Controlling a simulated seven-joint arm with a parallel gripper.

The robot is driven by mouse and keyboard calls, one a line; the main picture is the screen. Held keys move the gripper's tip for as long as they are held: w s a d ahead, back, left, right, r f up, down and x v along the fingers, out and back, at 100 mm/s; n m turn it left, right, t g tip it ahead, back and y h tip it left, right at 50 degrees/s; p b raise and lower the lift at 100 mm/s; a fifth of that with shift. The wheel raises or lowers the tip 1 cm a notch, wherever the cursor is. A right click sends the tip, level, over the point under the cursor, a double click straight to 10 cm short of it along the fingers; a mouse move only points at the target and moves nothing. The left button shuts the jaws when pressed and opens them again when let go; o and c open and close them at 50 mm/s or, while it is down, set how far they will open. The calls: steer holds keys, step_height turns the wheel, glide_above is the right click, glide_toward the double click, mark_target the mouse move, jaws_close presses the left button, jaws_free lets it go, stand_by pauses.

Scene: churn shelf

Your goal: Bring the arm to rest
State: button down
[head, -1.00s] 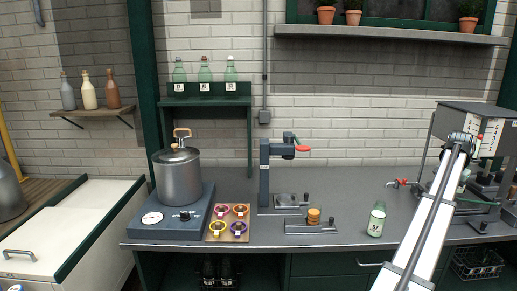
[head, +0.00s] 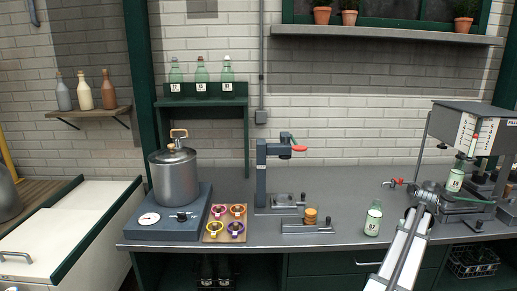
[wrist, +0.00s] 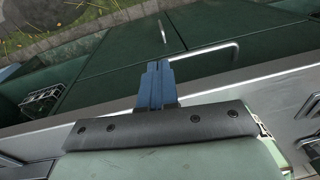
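My gripper (wrist: 155,82) shows in the wrist view with its two blue fingers close together and nothing between them. It points over the counter's front edge toward the green cabinet fronts. In the head view my white arm reaches up from the bottom right, and I cannot make out the fingers there. A green bottle marked 57 (head: 373,220) stands upright on the grey counter (head: 345,190), left of the arm. Another labelled green bottle (head: 455,181) is at the filling machine (head: 470,125) on the right.
A metal churn (head: 175,178) stands on a dark base at left. A tray of coloured rings (head: 213,238), a lever press (head: 262,175) and a small holder with an orange-brown piece (head: 310,216) are mid-counter. A door handle (wrist: 205,50) juts out near the fingers.

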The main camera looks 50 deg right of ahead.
steer(key=w+a+f+m+g+y, duration=0.15)
steer(key=w+a+f, duration=0.25)
steer(key=a+f, duration=0.65)
steer(key=w+a+f+m+g, duration=0.1)
steer(key=w+a+f+g, duration=0.2)
steer(key=a+f, duration=0.75)
steer(key=w+a+f+n, duration=0.2)
steer(key=w+a+f, duration=0.3)
steer(key=a, duration=0.3)
steer(key=w+a+f+n+g, duration=0.1)
steer(key=w+a+f, duration=0.4)
steer(key=a, duration=0.2)
steer(key=w+a+f+n, duration=0.2)
steer(key=w+a+f, duration=0.2)
steer(key=w+a, duration=0.3)
steer(key=s+a+f+n+g, duration=0.1)
steer(key=a+f+n, duration=0.15)
steer(key=a, duration=0.65)
steer(key=s+a+f+n, duration=0.1)
steer(key=a+f, duration=0.3)
steer(key=a, duration=0.5)
steer(key=s+a+f+n+h, duration=0.1)
steer(key=s+a+f+n, duration=0.1)
steer(key=s+a, duration=0.2)
steer(key=s+a+f+n+g, duration=0.1)
steer(key=s+a, duration=0.3)
steer(key=a, duration=0.5)
steer(key=shift+s+a+f+n+h, duration=0.25)
steer(key=shift+f+n+h, duration=0.15)
steer(key=shift+f, duration=0.4)
